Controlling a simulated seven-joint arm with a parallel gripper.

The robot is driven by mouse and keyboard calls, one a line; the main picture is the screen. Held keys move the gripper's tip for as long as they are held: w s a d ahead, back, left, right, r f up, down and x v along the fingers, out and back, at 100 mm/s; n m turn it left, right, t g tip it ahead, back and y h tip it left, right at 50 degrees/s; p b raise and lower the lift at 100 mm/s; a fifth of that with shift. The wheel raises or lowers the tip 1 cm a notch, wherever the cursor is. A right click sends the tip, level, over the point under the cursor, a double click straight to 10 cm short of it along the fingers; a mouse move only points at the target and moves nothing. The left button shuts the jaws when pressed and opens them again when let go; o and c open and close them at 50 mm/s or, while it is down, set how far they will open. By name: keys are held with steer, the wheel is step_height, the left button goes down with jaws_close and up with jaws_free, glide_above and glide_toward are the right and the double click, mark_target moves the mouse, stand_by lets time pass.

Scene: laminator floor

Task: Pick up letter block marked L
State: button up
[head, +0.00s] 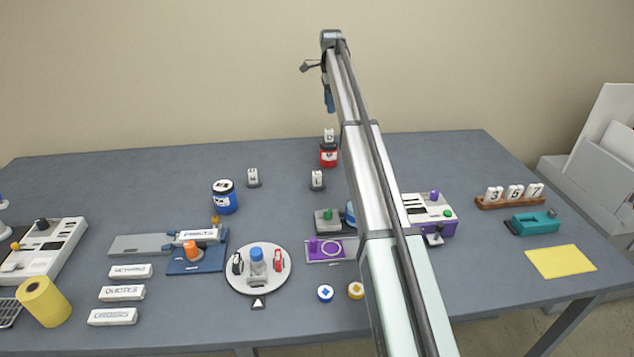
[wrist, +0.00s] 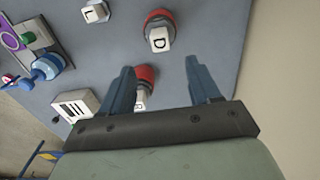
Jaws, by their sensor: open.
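The letter block marked L (head: 317,177) is small and white, on a dark grey base on the table left of my arm. It also shows in the wrist view (wrist: 91,14) at the top edge, left of centre, partly cut off. My gripper (head: 329,102) is raised above the far side of the table, away from the block. In the wrist view my gripper (wrist: 161,68) shows two blue fingers spread apart with nothing held between them. The L block lies beyond the fingertips, to the left.
A red can (head: 328,156) with a white letter block on top stands behind the L block; in the wrist view a block reads D (wrist: 159,39). A blue can (head: 224,198) and another small block (head: 253,177) stand left. The back left table is clear.

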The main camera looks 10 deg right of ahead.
stand_by(0.4)
glide_toward(317, 173)
steer(key=shift+n, duration=0.3)
steer(key=f, duration=0.5)
steer(key=shift+s+f, duration=0.15)
steer(key=shift+s, duration=0.25)
steer(key=shift+w+f, duration=0.2)
steer(key=shift+f, duration=1.15)
steer(key=shift+w+f, duration=0.2)
steer(key=shift+f, duration=1.15)
jaws_close()
